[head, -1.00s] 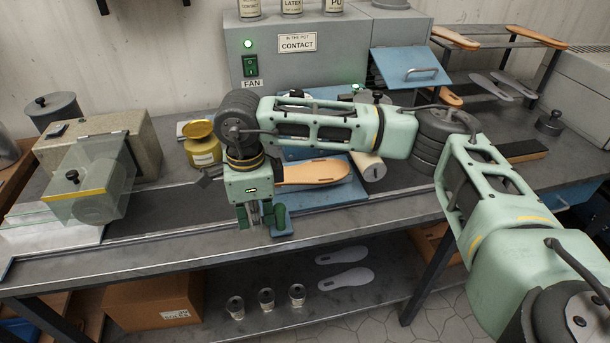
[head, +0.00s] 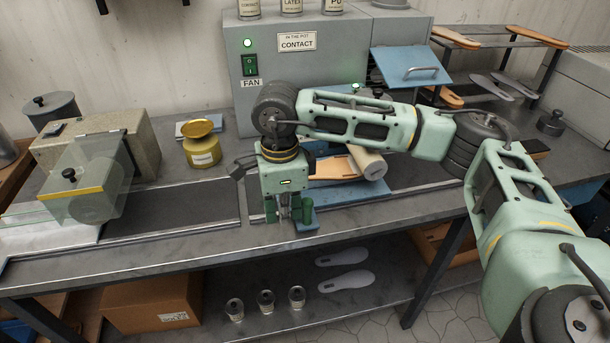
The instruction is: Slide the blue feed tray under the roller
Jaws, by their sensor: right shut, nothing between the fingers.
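The blue feed tray (head: 352,193) lies on the bench, partly behind my right gripper. A tan sole (head: 335,168) lies on it. The roller (head: 371,162), a pale cylinder, is just above the tray's right part, and the sole's right end reaches beneath it. My arm hides much of the roller's surroundings. My right gripper (head: 290,211) points down at the tray's left end, shut and empty, with a blue end piece of the tray beside its fingers. Whether they touch is hard to tell. My left gripper is out of view.
A yellow pot (head: 202,150) stands left of my gripper. A stone-coloured machine with a clear guard (head: 88,190) is farther left. The grey fan cabinet (head: 310,75) stands behind. The bench track left of the tray is clear.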

